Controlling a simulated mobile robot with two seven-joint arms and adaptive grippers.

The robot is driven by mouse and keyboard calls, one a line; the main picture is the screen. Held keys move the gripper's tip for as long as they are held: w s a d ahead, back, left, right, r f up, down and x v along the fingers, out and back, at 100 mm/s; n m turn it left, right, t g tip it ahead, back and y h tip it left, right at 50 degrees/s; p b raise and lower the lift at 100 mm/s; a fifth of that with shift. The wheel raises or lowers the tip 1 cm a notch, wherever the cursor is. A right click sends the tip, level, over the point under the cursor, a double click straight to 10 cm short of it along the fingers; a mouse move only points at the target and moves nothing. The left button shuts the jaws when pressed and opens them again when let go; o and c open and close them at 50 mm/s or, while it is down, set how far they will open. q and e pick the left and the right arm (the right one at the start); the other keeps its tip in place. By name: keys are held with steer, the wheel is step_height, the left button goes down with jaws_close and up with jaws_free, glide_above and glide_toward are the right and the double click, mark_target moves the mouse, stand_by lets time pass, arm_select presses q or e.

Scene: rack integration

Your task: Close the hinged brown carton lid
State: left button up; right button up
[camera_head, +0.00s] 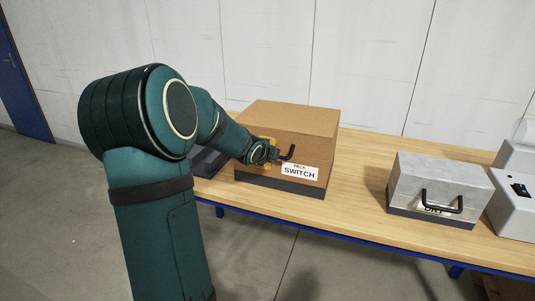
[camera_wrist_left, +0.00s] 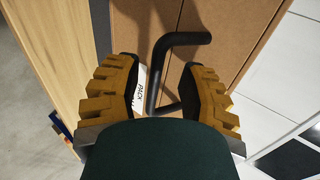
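The brown carton (camera_head: 290,118) stands on the wooden table in the head view, with a dark base strip and a white label reading "SWITCH". Its brown cover sits down over the base with a flat top; I see no clear gap. A black bent handle (camera_head: 289,153) sticks out of its front face. My left gripper (camera_head: 270,152) is at that front face, beside the handle. In the left wrist view its two yellow ribbed fingers (camera_wrist_left: 162,95) are spread apart, with the black handle (camera_wrist_left: 180,40) between them. Whether a finger touches the handle is unclear. My right gripper is out of view.
A grey case (camera_head: 440,178) with a black handle stands to the right on the table (camera_head: 355,205). A pale machine (camera_head: 515,190) stands at the right edge. A dark item (camera_head: 207,160) lies left of the carton, partly behind my arm. Bare tabletop separates carton and case.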

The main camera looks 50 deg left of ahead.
arm_select(q)
steer(key=shift+s, duration=0.15)
steer(key=v, duration=1.2)
stand_by(0.3)
